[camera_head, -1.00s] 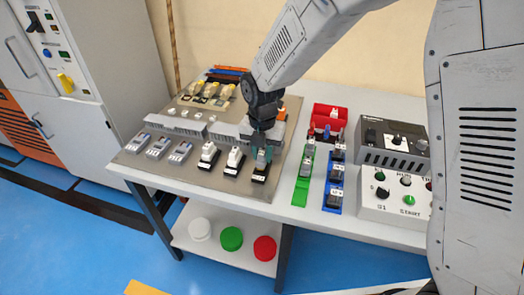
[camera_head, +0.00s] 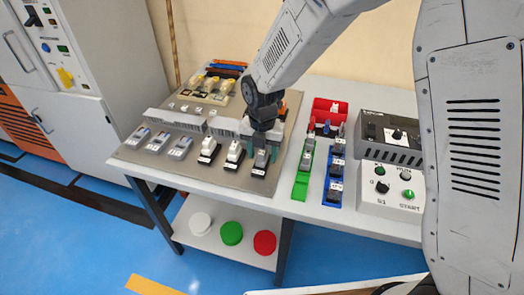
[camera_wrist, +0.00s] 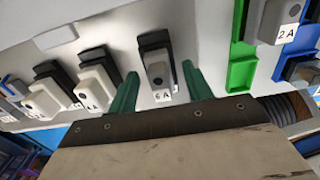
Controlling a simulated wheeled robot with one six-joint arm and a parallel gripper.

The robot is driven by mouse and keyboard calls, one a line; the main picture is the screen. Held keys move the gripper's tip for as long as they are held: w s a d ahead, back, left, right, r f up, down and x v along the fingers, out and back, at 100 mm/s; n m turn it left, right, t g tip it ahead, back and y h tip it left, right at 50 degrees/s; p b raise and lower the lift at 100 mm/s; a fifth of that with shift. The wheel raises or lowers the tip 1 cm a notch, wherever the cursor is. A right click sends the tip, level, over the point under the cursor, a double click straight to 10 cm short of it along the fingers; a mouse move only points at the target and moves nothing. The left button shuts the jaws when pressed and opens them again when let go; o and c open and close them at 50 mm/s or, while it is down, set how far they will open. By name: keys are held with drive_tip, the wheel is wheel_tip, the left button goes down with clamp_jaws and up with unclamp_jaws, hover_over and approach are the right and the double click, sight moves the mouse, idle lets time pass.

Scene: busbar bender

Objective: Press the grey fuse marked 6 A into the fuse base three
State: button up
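The grey fuse marked 6 A (camera_wrist: 158,75) stands in a black fuse base (camera_wrist: 153,42) in the wrist view. In the head view this grey fuse (camera_head: 261,158) is at the right end of the front row on the grey panel. I cannot tell how deep it sits. My gripper (camera_wrist: 160,88) has its green fingers on either side of the fuse, with gaps to it, so it is open. In the head view my gripper (camera_head: 264,141) is just above and behind the fuse, and its fingers are partly hidden.
Two white fuses (camera_head: 234,150) (camera_head: 208,147) stand in bases to the left. Grey devices (camera_head: 160,141) continue the row. A green rail (camera_head: 302,184) and a blue rail (camera_head: 333,198) with fuses lie right of the panel.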

sight(263, 151)
wheel_tip(263, 151, up, 8)
drive_tip(key=shift+f, duration=0.1)
idle(0.5)
idle(0.4)
drive_tip(key=m, duration=0.2)
drive_tip(key=shift+s+d+m, duration=0.1)
drive_tip(key=shift+s+m, duration=0.15)
drive_tip(key=shift+m, duration=0.05)
drive_tip(key=s+d+r+m, duration=0.7)
drive_tip(key=s+d+m, duration=0.4)
drive_tip(key=s+m, duration=0.2)
drive_tip(key=s+d+r+m+t, duration=0.1)
drive_tip(key=s+d+r+m, duration=0.7)
drive_tip(key=m, duration=0.8)
drive_tip(key=s+d, duration=0.3)
drive_tip(key=s, duration=0.2)
drive_tip(key=shift+s+d+r, duration=0.15)
drive_tip(key=shift+s+d, duration=0.15)
drive_tip(key=shift+s, duration=0.1)
